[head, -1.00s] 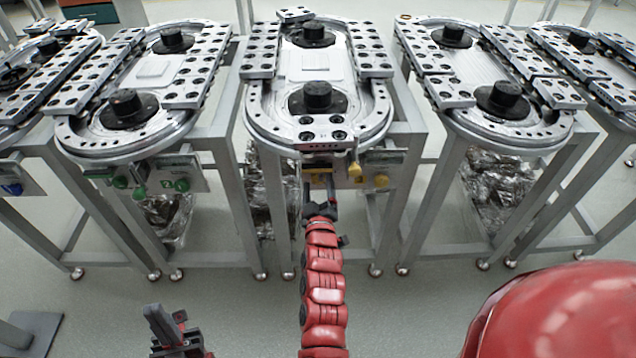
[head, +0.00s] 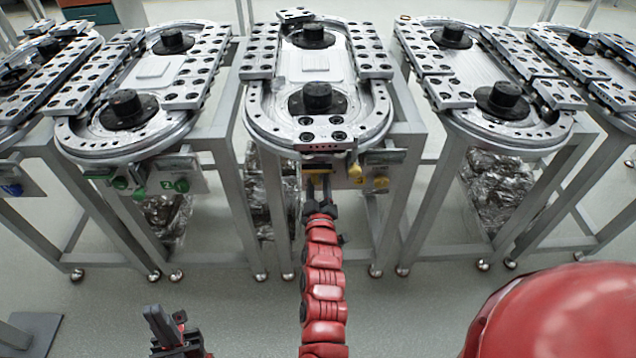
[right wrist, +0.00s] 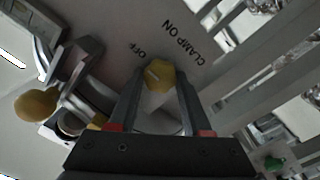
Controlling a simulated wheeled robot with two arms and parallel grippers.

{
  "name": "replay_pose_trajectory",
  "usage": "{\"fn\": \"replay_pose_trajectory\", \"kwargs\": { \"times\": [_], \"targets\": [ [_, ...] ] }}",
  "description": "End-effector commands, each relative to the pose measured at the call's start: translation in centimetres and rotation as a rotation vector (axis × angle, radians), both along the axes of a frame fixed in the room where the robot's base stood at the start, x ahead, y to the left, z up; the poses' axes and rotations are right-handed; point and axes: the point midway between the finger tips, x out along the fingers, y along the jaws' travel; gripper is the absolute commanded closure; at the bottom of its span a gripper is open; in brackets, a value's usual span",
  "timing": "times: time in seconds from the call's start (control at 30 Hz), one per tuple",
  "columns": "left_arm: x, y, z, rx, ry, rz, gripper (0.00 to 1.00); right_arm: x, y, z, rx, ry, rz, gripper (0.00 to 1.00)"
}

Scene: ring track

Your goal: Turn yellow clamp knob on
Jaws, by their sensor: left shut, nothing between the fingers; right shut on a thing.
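The yellow clamp knob (right wrist: 160,76) is on a grey panel marked "OFF" and "CLAMP ON" in the right wrist view. My right gripper (right wrist: 158,84) has its two fingers on either side of the knob and is shut on it. I cannot tell which label the knob points to. In the head view my right gripper (head: 319,182) reaches the front panel under the middle ring track (head: 262,125); its fingers and the panel's overhang make the held knob hard to see. My left gripper (head: 168,322) is shut and empty at lower left, far from the panel.
A yellow ball handle (right wrist: 36,105) on a metal lever is close beside the right gripper; it also shows in the head view (head: 355,173). Another yellow knob (head: 381,182) is to its right. Neighbouring tracks stand on both sides, the left one with green knobs (head: 181,185). Open floor lies in front.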

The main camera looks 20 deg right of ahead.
Motion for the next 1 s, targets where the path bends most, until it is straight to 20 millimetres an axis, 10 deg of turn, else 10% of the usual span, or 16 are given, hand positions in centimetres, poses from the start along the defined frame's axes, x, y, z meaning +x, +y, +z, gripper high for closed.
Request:
{"fn": "replay_pose_trajectory", "kwargs": {
  "times": [1.0],
  "targets": [
    [0.0, 0.0, -2.0, 0.000, 0.000, 0.000, 1.00, -0.1, -0.1, -0.1, 0.705, -0.204, 0.000, 1.00]
  ]
}}
